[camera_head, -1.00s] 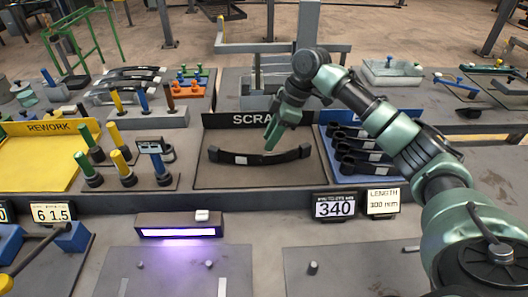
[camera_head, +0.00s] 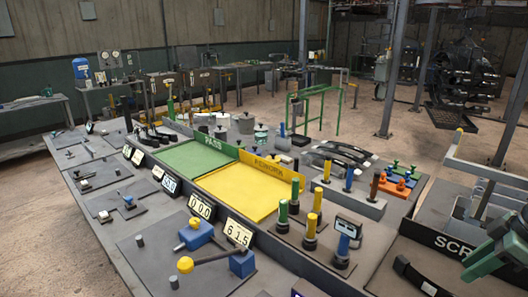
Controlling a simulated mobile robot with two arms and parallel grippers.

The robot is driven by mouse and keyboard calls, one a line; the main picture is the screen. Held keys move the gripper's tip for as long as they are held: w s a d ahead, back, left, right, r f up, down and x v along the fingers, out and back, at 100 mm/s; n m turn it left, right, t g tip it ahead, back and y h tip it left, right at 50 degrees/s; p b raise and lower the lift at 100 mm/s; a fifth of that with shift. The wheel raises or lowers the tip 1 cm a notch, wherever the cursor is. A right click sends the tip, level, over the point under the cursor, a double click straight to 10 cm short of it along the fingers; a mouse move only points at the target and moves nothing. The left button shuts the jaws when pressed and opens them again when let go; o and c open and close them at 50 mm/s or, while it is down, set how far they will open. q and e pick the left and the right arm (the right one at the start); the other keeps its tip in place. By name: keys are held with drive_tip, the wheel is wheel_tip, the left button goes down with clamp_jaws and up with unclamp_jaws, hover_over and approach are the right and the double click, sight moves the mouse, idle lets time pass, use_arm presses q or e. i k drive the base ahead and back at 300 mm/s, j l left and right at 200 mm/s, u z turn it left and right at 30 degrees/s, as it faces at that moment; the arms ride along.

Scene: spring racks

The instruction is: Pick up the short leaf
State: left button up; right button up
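My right gripper (camera_head: 480,264) is at the right edge, over the right part of that tray, apart from the visible part of the leaf. I see nothing held in it, but its finger gap is unclear. Several other dark leaves (camera_head: 342,154) lie together on the bench farther back. I cannot tell which leaf is the short one. My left gripper is out of view.
A green PASS tray (camera_head: 192,158) and a yellow REWORK tray (camera_head: 238,194) lie empty mid-bench. Upright colored-handled tools (camera_head: 311,232) stand between REWORK and SCRAP. A blue fixture with a yellow-knobbed lever (camera_head: 243,262) sits at the front. Open floor lies behind the bench.

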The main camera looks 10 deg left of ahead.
sight(164, 140)
drive_tip(key=k+j+u, duration=0.1)
drive_tip(key=u, duration=0.8)
drive_tip(key=i+l+u, duration=0.1)
drive_tip(key=u, duration=0.2)
drive_tip(key=k, duration=0.1)
